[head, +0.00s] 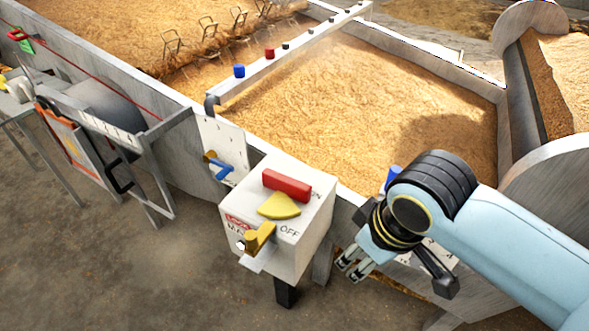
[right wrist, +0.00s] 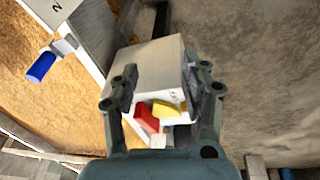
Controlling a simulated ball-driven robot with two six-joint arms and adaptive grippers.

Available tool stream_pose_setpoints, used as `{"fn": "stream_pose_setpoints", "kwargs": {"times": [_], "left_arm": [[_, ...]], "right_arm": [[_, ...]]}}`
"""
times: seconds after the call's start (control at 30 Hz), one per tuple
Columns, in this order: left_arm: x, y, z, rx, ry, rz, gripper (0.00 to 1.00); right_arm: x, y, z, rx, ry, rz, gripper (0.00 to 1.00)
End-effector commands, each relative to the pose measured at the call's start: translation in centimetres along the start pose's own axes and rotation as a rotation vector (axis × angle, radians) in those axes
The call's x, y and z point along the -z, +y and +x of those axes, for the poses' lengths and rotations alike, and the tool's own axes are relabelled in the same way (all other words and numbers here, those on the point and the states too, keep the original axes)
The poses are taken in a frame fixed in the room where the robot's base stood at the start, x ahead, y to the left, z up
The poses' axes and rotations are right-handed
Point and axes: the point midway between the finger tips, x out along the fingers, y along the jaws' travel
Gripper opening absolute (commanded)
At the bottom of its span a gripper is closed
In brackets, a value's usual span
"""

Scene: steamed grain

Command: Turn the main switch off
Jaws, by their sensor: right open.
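The main switch is a white box (head: 262,225) at the lower middle of the head view. On its sloped top are a red handle (head: 287,186), lying at the ON side, and a yellow wedge (head: 279,206) towards the OFF lettering. A yellow lever-like part (head: 258,238) sits on the front. My right gripper (head: 353,268) is open and empty, to the right of the box and apart from it. In the right wrist view the box (right wrist: 158,70), red handle (right wrist: 146,117) and yellow wedge (right wrist: 168,108) appear between the open fingers (right wrist: 167,88). My left gripper is not in view.
A grain-filled trough (head: 390,115) with a concrete wall lies behind the box. A panel with a blue lever (head: 222,172) stands left of the box. A blue-handled lever (right wrist: 41,67) shows in the right wrist view. A rack of tools (head: 75,145) stands at left.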

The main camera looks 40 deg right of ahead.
Motion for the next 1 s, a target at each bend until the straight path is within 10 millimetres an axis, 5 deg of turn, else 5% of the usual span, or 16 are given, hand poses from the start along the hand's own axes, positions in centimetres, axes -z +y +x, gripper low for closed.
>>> {"fn": "stream_pose_setpoints", "kwargs": {"times": [0.07,0.13,0.7,1.0], "left_arm": [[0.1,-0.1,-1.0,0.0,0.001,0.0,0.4],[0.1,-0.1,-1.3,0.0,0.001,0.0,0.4],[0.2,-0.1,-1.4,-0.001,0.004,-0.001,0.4],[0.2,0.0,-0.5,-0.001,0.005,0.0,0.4]], "right_arm": [[2.5,0.2,-3.5,0.013,0.034,-0.029,0.46],[4.9,0.5,-4.6,0.037,0.051,-0.075,0.46],[20.0,5.7,-1.2,0.17,0.141,-0.262,0.46],[21.6,5.6,2.3,0.186,0.149,-0.266,0.46]]}}
